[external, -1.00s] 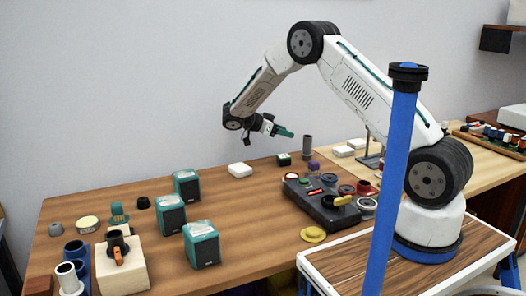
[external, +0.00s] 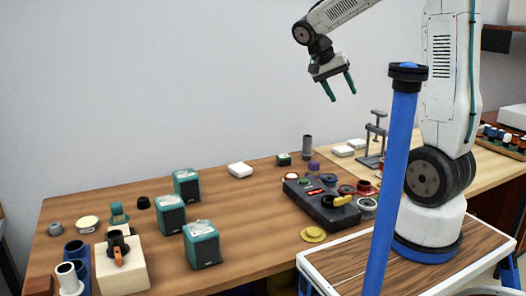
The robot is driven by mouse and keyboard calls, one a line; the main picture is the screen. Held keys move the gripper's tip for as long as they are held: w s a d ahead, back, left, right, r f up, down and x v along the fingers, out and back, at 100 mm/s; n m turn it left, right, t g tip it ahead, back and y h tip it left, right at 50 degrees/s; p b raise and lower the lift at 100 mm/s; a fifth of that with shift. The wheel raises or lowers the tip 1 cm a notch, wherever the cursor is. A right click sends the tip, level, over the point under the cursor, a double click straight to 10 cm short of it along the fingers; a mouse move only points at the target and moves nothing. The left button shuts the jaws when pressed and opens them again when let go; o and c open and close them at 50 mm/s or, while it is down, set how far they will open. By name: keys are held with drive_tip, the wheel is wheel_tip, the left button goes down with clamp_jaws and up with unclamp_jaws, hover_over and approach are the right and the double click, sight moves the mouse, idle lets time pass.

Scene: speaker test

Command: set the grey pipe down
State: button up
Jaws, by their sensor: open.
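A grey pipe (external: 307,146) stands upright at the back of the wooden table, right of the middle. Its foot rests on the table top. My gripper (external: 340,91) hangs in the air above and a little to the right of the pipe, apart from it. Its two green fingers point down and are spread, with nothing between them.
A small dark green block (external: 283,160) sits just left of the pipe, and a purple piece (external: 313,167) is in front. A dark control box (external: 320,203) with knobs lies nearer. Three teal speakers, one here (external: 202,244), stand left. A blue post (external: 390,190) rises in front.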

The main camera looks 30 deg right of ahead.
drive_tip(key=s+a+n+t+y, duration=0.1)
drive_tip(key=s+n, duration=0.3)
drive_tip(key=s, duration=0.7)
drive_tip(key=s+a+f+n+t+y, duration=0.1)
drive_tip(key=s+n+y, duration=0.3)
drive_tip(key=s, duration=0.6)
drive_tip(key=shift+s+a+f+n+t+y, duration=0.2)
drive_tip(key=shift+s+a+n+t+y, duration=0.15)
drive_tip(key=shift+a+n+t, duration=0.3)
